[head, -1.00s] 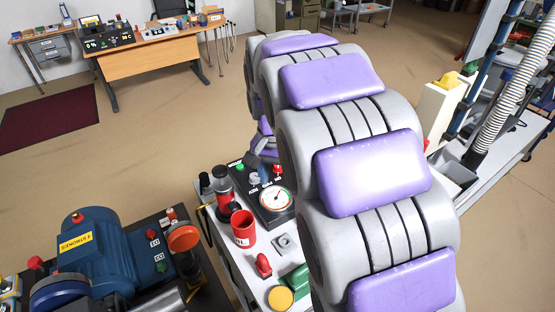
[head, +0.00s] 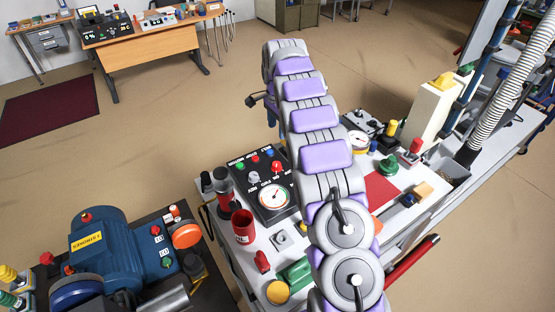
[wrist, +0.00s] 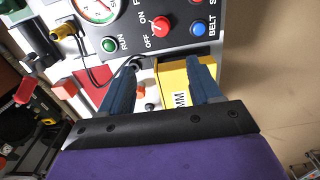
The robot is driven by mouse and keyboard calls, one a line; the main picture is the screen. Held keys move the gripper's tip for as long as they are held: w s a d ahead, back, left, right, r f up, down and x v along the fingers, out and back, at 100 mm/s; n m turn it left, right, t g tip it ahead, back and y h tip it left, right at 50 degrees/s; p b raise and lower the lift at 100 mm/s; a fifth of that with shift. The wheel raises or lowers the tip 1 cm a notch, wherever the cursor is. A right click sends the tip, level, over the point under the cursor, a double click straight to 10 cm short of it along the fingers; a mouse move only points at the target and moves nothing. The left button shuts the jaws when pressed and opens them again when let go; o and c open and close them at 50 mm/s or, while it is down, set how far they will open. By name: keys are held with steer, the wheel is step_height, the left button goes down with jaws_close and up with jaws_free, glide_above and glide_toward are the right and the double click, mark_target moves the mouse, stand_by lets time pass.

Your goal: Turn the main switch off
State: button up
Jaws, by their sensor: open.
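In the wrist view, a dark control panel (wrist: 178,40) carries a red switch knob (wrist: 160,27) between the labels ON and OFF. I cannot tell for sure where the knob points. My gripper (wrist: 167,65) is open, with two blue fingers apart and nothing held. The fingertips are on the near side of the panel, apart from the knob. In the head view, a panel with a gauge (head: 275,197) and coloured buttons stands left of my arm. My gripper is mostly hidden behind my arm there.
A green RUN button (wrist: 108,44) and a blue BELT button (wrist: 198,28) flank the knob. A yellow block (wrist: 180,85) shows between the fingers. A red cup (head: 243,227) stands on the bench, with a blue motor (head: 100,250) to its left.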

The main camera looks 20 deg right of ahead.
mark_target(277, 164)
steer(key=f+b, duration=0.1)
steer(key=f, duration=0.7)
steer(key=f+b, duration=0.1)
steer(key=f, duration=0.7)
steer(key=shift+w+a, duration=0.1)
steer(key=shift+a, duration=0.1)
steer(key=shift+a+f, duration=0.15)
steer(key=shift+f, duration=0.55)
steer(key=c, duration=1)
